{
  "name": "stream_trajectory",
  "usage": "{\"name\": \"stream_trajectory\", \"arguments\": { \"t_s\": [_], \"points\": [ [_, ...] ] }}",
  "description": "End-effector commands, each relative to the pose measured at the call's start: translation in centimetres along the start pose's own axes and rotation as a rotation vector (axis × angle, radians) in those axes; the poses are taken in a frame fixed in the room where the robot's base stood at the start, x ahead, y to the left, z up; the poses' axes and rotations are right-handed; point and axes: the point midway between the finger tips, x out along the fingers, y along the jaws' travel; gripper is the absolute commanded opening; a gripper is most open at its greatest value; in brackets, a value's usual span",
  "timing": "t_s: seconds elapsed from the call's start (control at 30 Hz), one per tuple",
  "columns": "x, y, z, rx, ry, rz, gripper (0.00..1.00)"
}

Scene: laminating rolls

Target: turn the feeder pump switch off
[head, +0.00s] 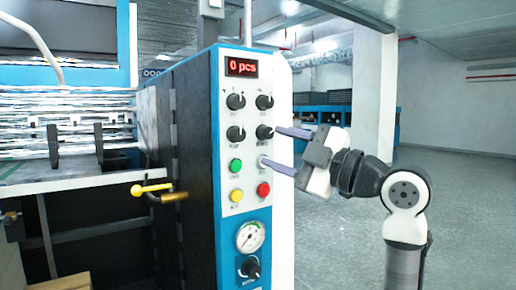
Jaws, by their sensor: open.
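The control panel (228,210) of the machine faces me, white with a blue edge. It carries two rows of black rotary switches: upper left (236,101), upper right (264,102), lower left (236,133) and lower right (264,132). Their labels are too small to read surely, so I cannot tell which is the feeder pump switch. My gripper (270,146) comes in from the right, its two purple-grey fingers apart. The upper fingertip is beside the lower right switch, the lower one over the button row. I cannot tell whether they touch the panel.
Below the switches are a green button (235,165), a yellow button (236,195), a red button (263,189), a pressure gauge (250,237) and a black knob (250,268). A red display (241,67) reads "0 pcs". A yellow lever (152,189) sticks out at left. Floor at right is clear.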

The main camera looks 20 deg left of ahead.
Motion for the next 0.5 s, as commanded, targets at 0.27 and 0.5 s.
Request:
{"name": "stream_trajectory", "arguments": {
  "t_s": [0.27, 0.5],
  "points": [
    [-4.9, -0.1, 0.1, -0.001, -0.001, 0.001, 0.48],
    [-6.0, 0.0, -0.1, -0.001, 0.001, -0.001, 0.48]
  ]
}}
